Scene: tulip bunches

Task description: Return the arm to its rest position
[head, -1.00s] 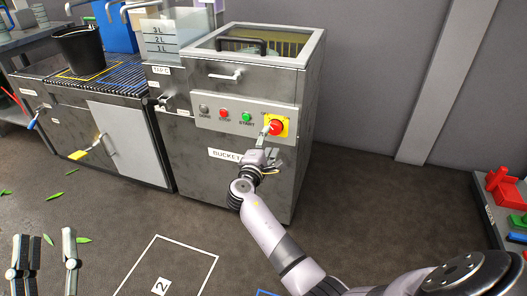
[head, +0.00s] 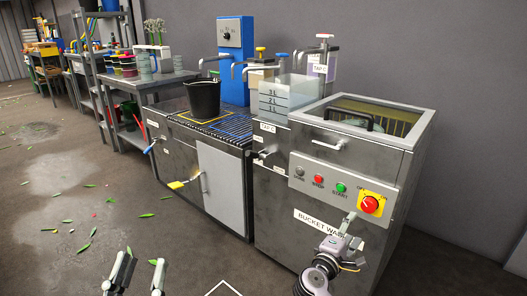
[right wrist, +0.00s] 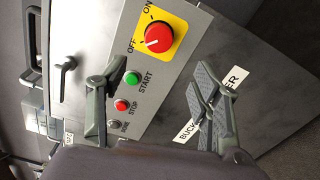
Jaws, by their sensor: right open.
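My right gripper (head: 350,228) is in front of the bucket washer (head: 330,262), below and left of the red rotary switch (head: 371,204) on its yellow plate. In the right wrist view its two fingers (right wrist: 155,95) are spread apart with nothing between them. The red switch (right wrist: 159,37) there lies beyond the fingertips, clear of both; its white mark appears to point toward OFF. My left gripper (head: 138,276) shows at the bottom edge of the head view, its fingers apart and empty above the floor.
The washer's panel has a green START button (head: 341,187) and a red STOP button (head: 319,180). A black bucket (head: 203,98) stands on the roller counter to the left. Shelves (head: 150,85) stand further back. The floor at left is open, with scattered leaves.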

